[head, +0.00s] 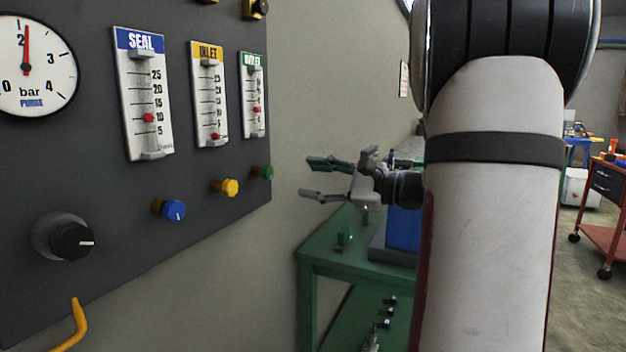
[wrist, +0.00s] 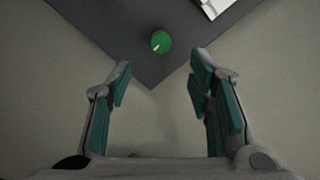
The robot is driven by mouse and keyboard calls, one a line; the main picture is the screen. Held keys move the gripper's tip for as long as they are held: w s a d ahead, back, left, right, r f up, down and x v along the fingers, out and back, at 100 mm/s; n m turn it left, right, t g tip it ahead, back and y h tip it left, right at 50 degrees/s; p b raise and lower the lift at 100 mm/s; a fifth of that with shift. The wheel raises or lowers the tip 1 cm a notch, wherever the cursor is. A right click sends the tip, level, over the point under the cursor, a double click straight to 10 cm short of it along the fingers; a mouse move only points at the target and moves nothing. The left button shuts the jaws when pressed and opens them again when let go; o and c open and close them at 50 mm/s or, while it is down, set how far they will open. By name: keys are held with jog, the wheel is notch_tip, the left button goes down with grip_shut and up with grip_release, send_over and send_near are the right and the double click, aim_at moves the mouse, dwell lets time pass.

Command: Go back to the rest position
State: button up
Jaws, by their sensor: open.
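My gripper (head: 318,178) is open and empty in the head view, to the right of the dark control panel (head: 100,200) and above the green table. Its two fingers point left, toward the wall. In the wrist view my gripper (wrist: 160,82) has its green-padded fingers spread wide. The green knob (wrist: 161,42) lies beyond the fingertips near the panel's corner, and nothing is between the pads. The green knob also shows in the head view (head: 264,172), apart from the gripper.
The panel carries a blue knob (head: 174,210), a yellow knob (head: 230,188), a black knob (head: 72,241), a pressure gauge (head: 36,66) and three flow meters. A green table (head: 325,250) stands below my gripper with a blue box (head: 402,235). A red cart (head: 605,185) stands at right.

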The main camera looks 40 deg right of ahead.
dwell(0.3)
jog(key=s+a+f+n+g+y, duration=0.1)
jog(key=s+a+f+n+g, duration=0.2)
jog(key=a, duration=0.6)
jog(key=s+a+f+n+g+y, duration=0.1)
jog(key=s+a+n+g, duration=0.3)
jog(key=a, duration=0.6)
jog(key=s+a+f+n+g+y, duration=0.2)
jog(key=a+n+g, duration=0.25)
jog(key=a, duration=0.45)
jog(key=s+a+f+n+g+h, duration=0.2)
jog(key=s+f+n, duration=0.1)
jog(key=s, duration=0.3)
jog(key=s+a+f+n+g+h, duration=0.2)
jog(key=s+n+g+h, duration=0.1)
jog(key=s, duration=0.2)
jog(key=s+d+f+n+h, duration=0.4)
jog(key=s+d+n+h, duration=0.1)
jog(key=s, duration=0.2)
notch_tip(320, 180, up, 19)
jog(key=t+p, duration=0.3)
jog(key=p, duration=1.3)
jog(key=shift+w+a+f+t+p, duration=0.15)
jog(key=shift+a+t+p, duration=0.1)
jog(key=shift+t+p, duration=0.1)
